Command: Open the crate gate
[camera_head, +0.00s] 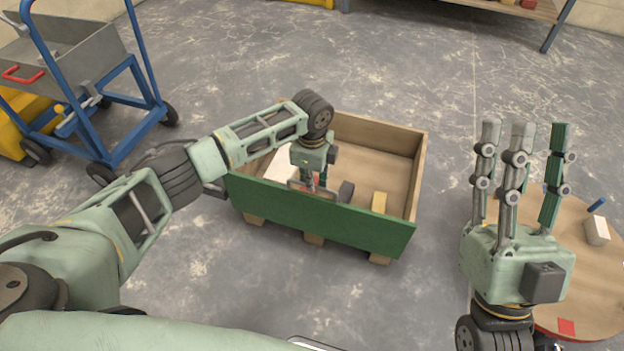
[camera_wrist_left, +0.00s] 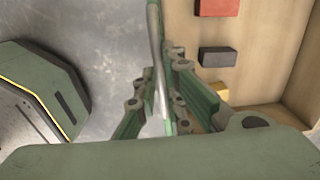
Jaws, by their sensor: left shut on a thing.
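The wooden crate (camera_head: 415,172) stands on the floor with its green gate (camera_head: 320,221) upright along the near side. My left gripper (camera_head: 313,186) is over the gate's top edge, pointing down and shut on the gate's grey bar handle. In the left wrist view its fingers (camera_wrist_left: 160,105) close around the handle (camera_wrist_left: 158,72), beside the thin green edge of the gate (camera_wrist_left: 152,18). The fingers partly hide the grip. My right gripper (camera_head: 523,140) is raised at the right, fingers up, apart and empty.
Inside the crate are a dark block (camera_head: 346,191), a yellow block (camera_head: 379,202) and a white piece (camera_head: 281,164); a red block (camera_wrist_left: 218,6) shows in the wrist view. A round table (camera_head: 585,285) stands at right, a blue cart (camera_head: 125,150) at left. Floor before the gate is clear.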

